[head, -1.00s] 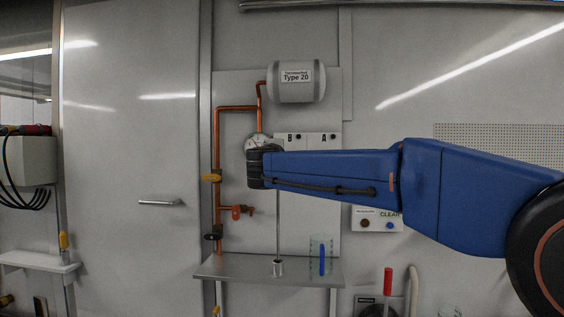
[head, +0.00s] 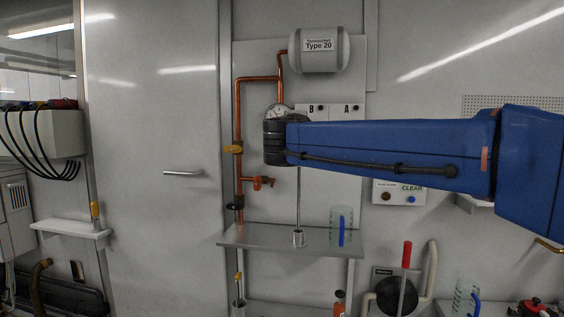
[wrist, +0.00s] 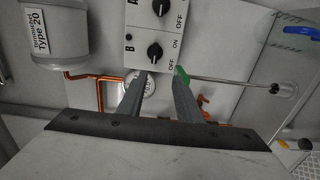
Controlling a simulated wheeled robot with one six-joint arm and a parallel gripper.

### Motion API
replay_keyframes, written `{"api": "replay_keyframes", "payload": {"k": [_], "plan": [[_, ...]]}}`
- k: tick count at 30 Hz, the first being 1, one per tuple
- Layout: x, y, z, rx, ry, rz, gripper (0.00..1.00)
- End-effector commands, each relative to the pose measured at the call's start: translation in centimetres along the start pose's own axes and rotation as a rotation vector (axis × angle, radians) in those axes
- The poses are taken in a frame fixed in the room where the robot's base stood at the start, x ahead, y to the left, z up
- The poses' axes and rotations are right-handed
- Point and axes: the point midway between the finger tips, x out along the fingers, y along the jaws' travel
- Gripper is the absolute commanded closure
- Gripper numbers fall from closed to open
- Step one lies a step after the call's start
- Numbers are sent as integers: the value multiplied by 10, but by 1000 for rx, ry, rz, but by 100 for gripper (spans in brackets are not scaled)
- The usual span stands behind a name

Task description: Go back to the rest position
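My arm reaches in from the right in the head view, its black wrist in front of the wall panel just below the gauge (head: 277,112). The fingers are hidden there. In the wrist view my gripper (wrist: 160,77) is open, its two fingers apart with nothing seen between them. Beyond the fingertips are the panel switches marked B (wrist: 155,52) and A, and the gauge (wrist: 143,86). A green patch shows at the right fingertip; I cannot tell if it belongs to the finger.
A shelf (head: 268,242) below holds a clear beaker with a blue handle (head: 341,230) and a small metal cylinder (head: 298,238) under a thin rod. A boiler marked Type 20 (head: 318,50) and copper pipes (head: 238,120) are on the panel. A grey door (head: 150,200) stands left.

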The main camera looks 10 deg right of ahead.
Motion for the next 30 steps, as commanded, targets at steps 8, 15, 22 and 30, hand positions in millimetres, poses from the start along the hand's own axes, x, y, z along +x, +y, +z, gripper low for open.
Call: {"api": "replay_keyframes", "payload": {"k": [8,15,22,30], "plan": [[-28,-89,107,191,-139,-239,68],[-90,-193,194,425,-289,-489,68],[-173,-296,246,686,-433,-720,68],[-278,-402,261,1024,-580,-963,68]]}}
